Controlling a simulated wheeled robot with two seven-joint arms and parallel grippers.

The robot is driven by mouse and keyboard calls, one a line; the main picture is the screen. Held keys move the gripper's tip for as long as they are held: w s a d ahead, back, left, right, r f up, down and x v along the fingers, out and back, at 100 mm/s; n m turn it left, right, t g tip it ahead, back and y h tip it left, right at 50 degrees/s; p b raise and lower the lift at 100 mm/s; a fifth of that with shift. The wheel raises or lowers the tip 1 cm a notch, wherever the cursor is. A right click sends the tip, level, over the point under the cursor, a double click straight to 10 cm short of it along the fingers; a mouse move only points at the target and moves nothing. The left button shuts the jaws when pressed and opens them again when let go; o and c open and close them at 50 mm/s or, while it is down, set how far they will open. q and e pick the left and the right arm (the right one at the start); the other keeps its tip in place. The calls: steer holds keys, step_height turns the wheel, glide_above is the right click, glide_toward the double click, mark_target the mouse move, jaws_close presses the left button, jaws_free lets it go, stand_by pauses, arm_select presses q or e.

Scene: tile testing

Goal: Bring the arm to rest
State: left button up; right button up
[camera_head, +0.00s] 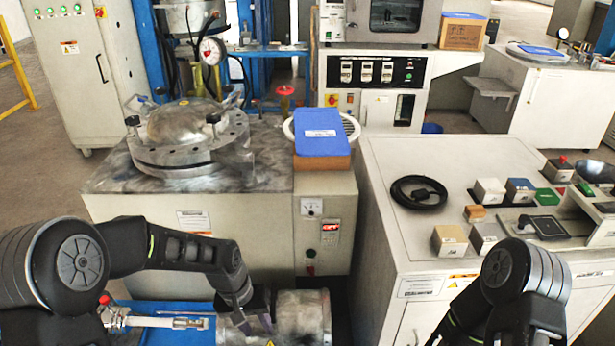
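My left arm comes in from the lower left, and its gripper (255,322) points down at the bottom centre. Its two dark fingers look spread apart, with grey metal showing between them and nothing seen held. The gripper is over or just in front of a metal cylinder (303,318); I cannot tell whether it touches. My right arm (525,285) is bent at the lower right. Its forearm runs down out of the picture, so the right gripper is hidden below the edge.
A blue surface (175,335) with a metal fitting lies by the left arm.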

arm_select(q)
steer(key=d+f+t+h, duration=0.1)
steer(key=d+f+t, duration=0.25)
steer(key=f, duration=0.25)
steer(key=s+f+g, duration=0.1)
steer(key=s+f, duration=0.2)
steer(key=s, duration=0.3)
steer(key=s+d+f+n+g, duration=0.1)
steer(key=s+f, duration=0.3)
steer(key=s, duration=0.3)
steer(key=s+f+g, duration=0.1)
steer(key=s+f, duration=0.2)
steer(key=s, duration=0.3)
step_height(320, 180, up, 14)
steer(key=s+h+p, duration=0.1)
steer(key=p, duration=1.3)
steer(key=shift+s+n, duration=0.3)
steer(key=shift+f, duration=0.1)
